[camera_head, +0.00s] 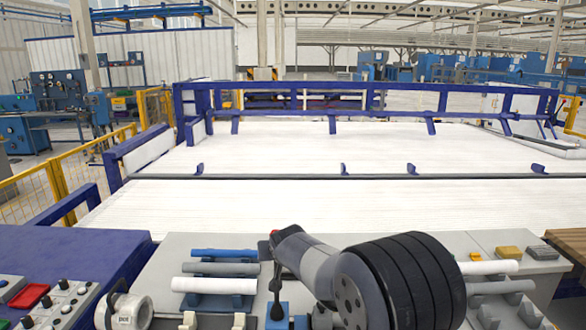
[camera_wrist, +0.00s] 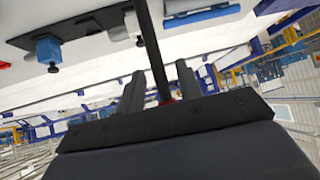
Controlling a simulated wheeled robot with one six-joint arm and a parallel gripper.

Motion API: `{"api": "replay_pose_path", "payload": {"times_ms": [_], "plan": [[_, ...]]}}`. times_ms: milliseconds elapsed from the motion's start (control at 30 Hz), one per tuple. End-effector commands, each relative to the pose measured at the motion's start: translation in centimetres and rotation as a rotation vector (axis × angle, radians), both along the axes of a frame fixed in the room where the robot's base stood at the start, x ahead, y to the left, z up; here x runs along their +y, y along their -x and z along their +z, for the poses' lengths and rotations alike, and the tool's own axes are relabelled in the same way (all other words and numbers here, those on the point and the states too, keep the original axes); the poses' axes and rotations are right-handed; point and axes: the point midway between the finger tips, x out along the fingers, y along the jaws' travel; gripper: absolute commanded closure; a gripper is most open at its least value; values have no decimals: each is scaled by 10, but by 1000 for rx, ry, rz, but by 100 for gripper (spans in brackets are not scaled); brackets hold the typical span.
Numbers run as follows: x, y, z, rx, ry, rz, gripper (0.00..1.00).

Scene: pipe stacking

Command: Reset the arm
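My gripper (camera_wrist: 160,72) shows in the wrist view as two grey fingers standing apart with a gap between them. A thin black rod (camera_wrist: 153,45) runs between the fingers, with red at its near end. Whether the fingers touch it is hard to tell. In the head view my arm (camera_head: 320,265) bends low over the grey bench, and its end and the fingers are mostly hidden. A black upright lever (camera_head: 277,285) stands beside that end. No pipe shows between the fingers.
A left rack holds a blue pipe (camera_head: 224,254), a grey pipe (camera_head: 220,268) and a white pipe (camera_head: 213,286). A control panel (camera_head: 55,300) is at lower left. The large white bed (camera_head: 300,205) behind is clear.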

Motion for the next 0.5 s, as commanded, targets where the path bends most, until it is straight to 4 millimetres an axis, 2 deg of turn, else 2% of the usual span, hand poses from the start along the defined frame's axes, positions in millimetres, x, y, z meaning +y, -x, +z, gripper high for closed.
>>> {"api": "replay_pose_path", "payload": {"times_ms": [200,500], "plan": [[2,-9,-8,0,0,0,66],[2,-10,-9,-1,-1,-1,66]]}}
